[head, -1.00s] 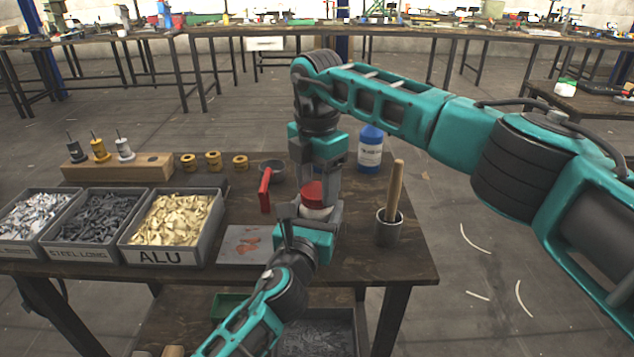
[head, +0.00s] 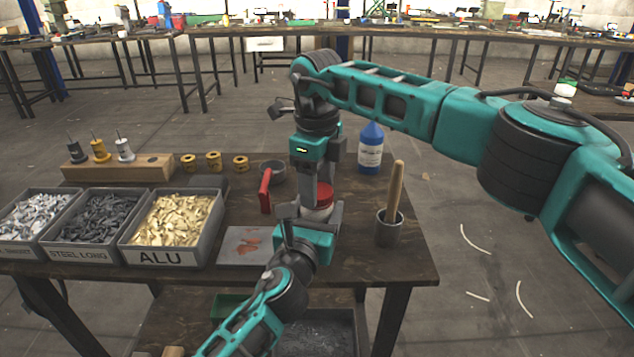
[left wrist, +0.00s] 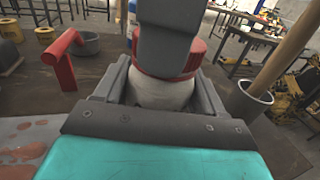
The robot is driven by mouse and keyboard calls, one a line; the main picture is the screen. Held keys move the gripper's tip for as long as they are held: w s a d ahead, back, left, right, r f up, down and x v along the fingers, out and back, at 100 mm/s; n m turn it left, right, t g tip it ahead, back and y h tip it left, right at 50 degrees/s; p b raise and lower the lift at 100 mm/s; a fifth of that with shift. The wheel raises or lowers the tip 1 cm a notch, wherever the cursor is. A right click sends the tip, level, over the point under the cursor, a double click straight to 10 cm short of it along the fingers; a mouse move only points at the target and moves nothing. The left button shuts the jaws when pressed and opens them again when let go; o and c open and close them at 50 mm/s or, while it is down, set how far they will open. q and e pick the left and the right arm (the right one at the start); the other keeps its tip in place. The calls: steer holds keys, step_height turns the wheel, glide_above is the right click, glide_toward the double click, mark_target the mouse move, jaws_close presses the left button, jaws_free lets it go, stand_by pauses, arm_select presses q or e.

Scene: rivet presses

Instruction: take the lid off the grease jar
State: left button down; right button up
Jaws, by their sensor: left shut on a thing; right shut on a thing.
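The grease jar (left wrist: 160,92) is white and has a red lid (head: 325,196) on its top. My left gripper (head: 312,212) is shut around the jar's body low on the table, coming from the front. My right gripper (head: 321,186) points down from above and is shut on the lid. In the left wrist view one finger of the right gripper (left wrist: 165,50) covers part of the lid (left wrist: 191,64). The lid and jar touch or nearly touch; whether a gap has opened between them is hidden.
A red-handled tool (head: 265,190) stands left of the jar, near a grey dish (head: 272,172). A grey cup (head: 389,232) with a wooden handle is to the right. A blue bottle (head: 371,140) stands behind. The ALU bin (head: 165,257) is at left.

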steer(key=n, duration=1.8)
steer(key=shift+n, duration=0.4)
steer(key=shift+r, duration=0.15)
steer(key=shift+r, duration=1)
